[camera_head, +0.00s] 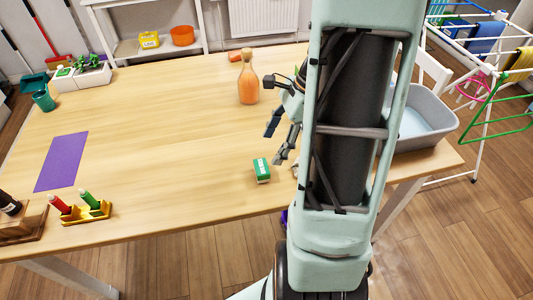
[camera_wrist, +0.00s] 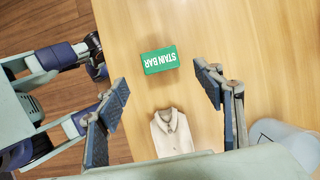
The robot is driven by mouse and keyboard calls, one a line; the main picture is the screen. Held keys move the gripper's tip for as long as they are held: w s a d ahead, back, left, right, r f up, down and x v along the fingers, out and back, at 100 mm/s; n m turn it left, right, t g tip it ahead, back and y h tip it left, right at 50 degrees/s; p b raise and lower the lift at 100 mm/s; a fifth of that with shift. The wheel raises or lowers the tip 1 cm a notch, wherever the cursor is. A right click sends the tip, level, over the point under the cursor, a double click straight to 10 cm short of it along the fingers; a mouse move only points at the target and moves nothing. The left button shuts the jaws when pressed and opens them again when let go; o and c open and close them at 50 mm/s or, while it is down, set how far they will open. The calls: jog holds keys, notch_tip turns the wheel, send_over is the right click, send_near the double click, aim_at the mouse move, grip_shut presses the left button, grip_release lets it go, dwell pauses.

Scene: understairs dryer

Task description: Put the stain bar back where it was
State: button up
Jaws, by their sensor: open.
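The stain bar (camera_head: 261,170) is a small green block with white lettering, lying on the wooden table near its front edge. In the wrist view the stain bar (camera_wrist: 159,60) lies beyond and between my fingertips, its lettering upside down. My gripper (camera_head: 274,143) is above the table just beside and above the bar in the head view. In the wrist view my gripper (camera_wrist: 162,84) is open with nothing between its fingers. Part of the gripper and wrist is hidden behind my arm in the head view.
A purple mat (camera_head: 62,162) lies at the left, near a yellow holder (camera_head: 85,212) with red and green items. An orange corked bottle (camera_head: 248,80) stands behind the gripper. A grey basin (camera_head: 425,115) is at the right. A cream garment-like thing (camera_wrist: 171,133) lies near the fingers. The table's middle is clear.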

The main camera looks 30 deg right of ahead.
jog(key=v, duration=0.2)
jog(key=shift+d+r, duration=0.1)
jog(key=shift+r, duration=0.2)
dwell(0.3)
